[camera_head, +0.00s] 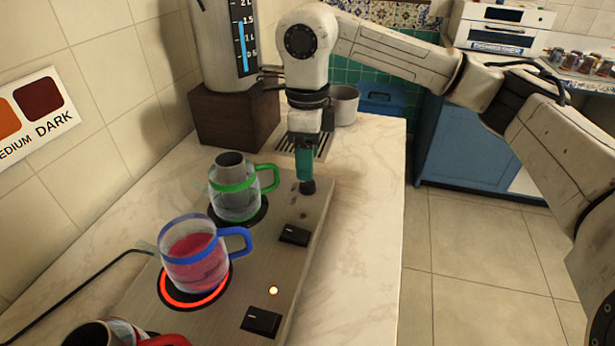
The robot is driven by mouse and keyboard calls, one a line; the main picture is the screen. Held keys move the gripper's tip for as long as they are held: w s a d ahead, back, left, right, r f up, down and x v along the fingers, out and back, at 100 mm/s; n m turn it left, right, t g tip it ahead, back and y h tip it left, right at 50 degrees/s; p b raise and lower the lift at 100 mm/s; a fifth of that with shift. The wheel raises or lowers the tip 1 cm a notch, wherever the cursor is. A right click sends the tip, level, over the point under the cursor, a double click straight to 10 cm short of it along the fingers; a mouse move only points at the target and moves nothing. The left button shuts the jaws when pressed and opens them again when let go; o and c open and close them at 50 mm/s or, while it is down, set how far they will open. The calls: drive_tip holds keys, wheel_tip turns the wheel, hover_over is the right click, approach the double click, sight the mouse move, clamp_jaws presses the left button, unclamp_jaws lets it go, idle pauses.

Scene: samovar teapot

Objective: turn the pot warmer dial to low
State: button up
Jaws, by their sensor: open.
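The pot warmer (262,268) is a long metal plate on the counter. Two black dials show on it, one in the middle (294,235) and one nearer me (261,320). My gripper (307,185) points down at the plate's far end, beyond the middle dial. Its teal fingers are open, though the gap is hard to see. Whether the black piece at its tips is part of it or another knob, I cannot tell. The blue-handled pot (190,262) of red liquid stands on a glowing red ring (196,300).
A green-handled pot (236,200) stands on a dark ring left of my gripper. A red-handled pot (95,335) is cut off at the bottom edge. The samovar (222,50) stands on a dark wooden block (235,122) behind. The counter right of the plate is clear.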

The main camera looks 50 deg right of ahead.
sight(307, 186)
drive_tip(key=shift+f, duration=2.65)
drive_tip(key=shift+c, duration=0.2)
drive_tip(key=c, duration=1)
drive_tip(key=shift+f+n+b, duration=0.1)
drive_tip(key=shift+n+b, duration=0.3)
drive_tip(key=shift+b, duration=0.1)
drive_tip(key=shift+n+b, duration=0.9)
drive_tip(key=n+b, duration=0.1)
drive_tip(key=n, duration=0.1)
drive_tip(key=shift+n+b, duration=0.35)
drive_tip(key=shift+n, duration=0.05)
drive_tip(key=n+b, duration=0.1)
drive_tip(key=n, duration=0.2)
drive_tip(key=shift+n+b, duration=0.3)
drive_tip(key=shift+n, duration=1.5)
